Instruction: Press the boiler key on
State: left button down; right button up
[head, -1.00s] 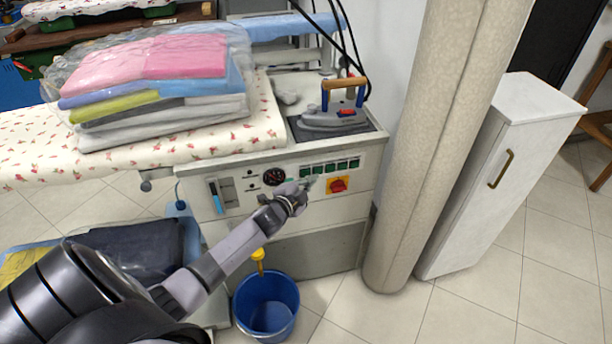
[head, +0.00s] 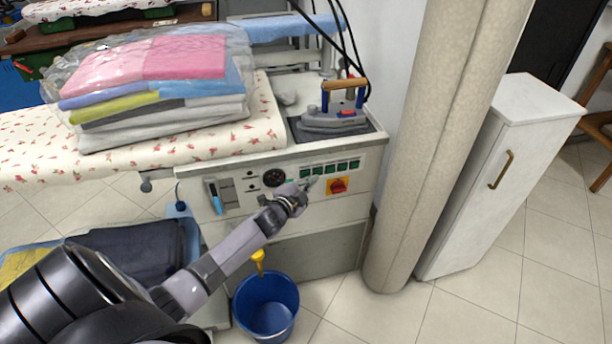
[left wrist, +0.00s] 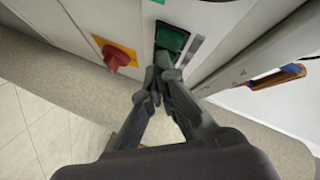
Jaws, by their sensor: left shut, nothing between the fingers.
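A row of green keys (head: 331,168) sits on the front panel of the ironing unit (head: 225,160); their labels are too small to read, so I cannot tell which one is the boiler key. My left gripper (head: 309,184) is in front of the panel, at the left end of the row. In the left wrist view, the shut, empty fingertips (left wrist: 160,67) are at the lower edge of a green key (left wrist: 171,40). I cannot tell whether they touch it. The fingers hide part of that key. My right gripper is in neither view.
A red rotary switch on a yellow plate (head: 337,186) is just right of my left gripper. An iron (head: 335,118) stands on top of the unit. Bagged folded laundry (head: 160,85) lies on the board. A blue bucket (head: 266,305) stands below; a pillar (head: 430,150) is to the right.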

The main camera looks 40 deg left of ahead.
pick_arm(q)
jog(key=shift+w+a, duration=0.1)
dwell(0.3)
jog(key=shift+w+a, duration=0.2)
jog(key=shift+a, duration=0.05)
dwell(0.4)
jog(key=shift+s+d, duration=0.35)
jog(key=shift+d, duration=0.05)
jog(key=s+d+p, duration=0.1)
jog(key=s+d, duration=0.1)
jog(key=s+d+p, duration=0.1)
jog(key=s+d, duration=0.1)
jog(key=shift+d, duration=0.25)
dwell(0.5)
